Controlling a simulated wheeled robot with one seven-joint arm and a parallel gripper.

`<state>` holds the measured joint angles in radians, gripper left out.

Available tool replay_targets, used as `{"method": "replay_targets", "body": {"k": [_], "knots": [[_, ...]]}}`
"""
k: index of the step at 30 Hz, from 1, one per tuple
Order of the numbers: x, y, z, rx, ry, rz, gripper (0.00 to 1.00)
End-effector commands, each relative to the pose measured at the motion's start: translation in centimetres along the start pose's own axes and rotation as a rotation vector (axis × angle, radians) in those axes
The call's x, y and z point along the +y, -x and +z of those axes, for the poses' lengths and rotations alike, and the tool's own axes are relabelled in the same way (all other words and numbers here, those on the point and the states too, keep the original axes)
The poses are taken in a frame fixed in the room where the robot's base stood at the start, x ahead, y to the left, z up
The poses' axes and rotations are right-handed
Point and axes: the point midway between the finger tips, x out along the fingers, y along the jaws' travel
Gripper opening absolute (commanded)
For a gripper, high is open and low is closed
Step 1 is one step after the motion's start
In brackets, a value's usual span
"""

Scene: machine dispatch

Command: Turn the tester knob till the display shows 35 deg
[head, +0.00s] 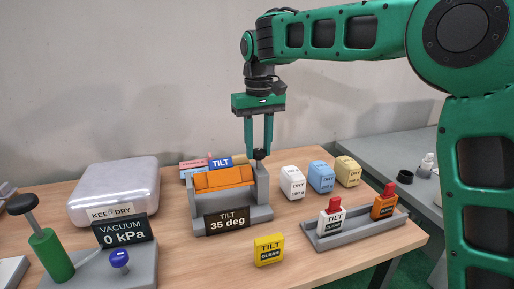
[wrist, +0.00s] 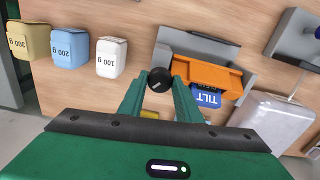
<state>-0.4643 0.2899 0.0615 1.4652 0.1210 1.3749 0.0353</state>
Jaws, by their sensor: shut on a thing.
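The tilt tester (head: 261,214) is a grey stand holding an orange cradle (head: 223,181), which looks slightly tilted. Its black display (head: 227,220) reads "TILT 35 deg". The black tester knob (wrist: 159,80) sits at the stand's right side, and it also shows in the head view (head: 259,154). My gripper (head: 258,150) reaches down from above and is shut on the knob, with one green finger on each side of it. The orange cradle also shows in the wrist view (wrist: 205,76), just right of the fingers.
A yellow tilt block (head: 268,250) stands in front. A grey tray (head: 355,231) holds two red-topped pieces. A vacuum display (head: 123,233) and silver case (head: 113,190) stand left.

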Motion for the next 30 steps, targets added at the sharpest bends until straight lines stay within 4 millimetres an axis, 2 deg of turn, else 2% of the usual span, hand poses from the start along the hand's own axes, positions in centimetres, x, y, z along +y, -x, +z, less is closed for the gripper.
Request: {"method": "replay_targets", "body": {"k": [7, 8, 10, 22, 26, 30], "knots": [[0.2, 0.0, -0.2, 0.006, -0.006, 0.001, 0.08], [0.2, 0.0, -0.2, 0.006, -0.006, 0.001, 0.33], [0.2, 0.0, -0.2, 0.005, -0.006, 0.001, 0.49], [0.0, 0.6, -0.1, 0.003, -0.002, 0.000, 0.49], [0.0, 2.3, -0.1, 0.004, -0.002, 0.000, 0.49], [0.0, 5.0, -0.2, 0.005, -0.002, -0.001, 0.49]]}}
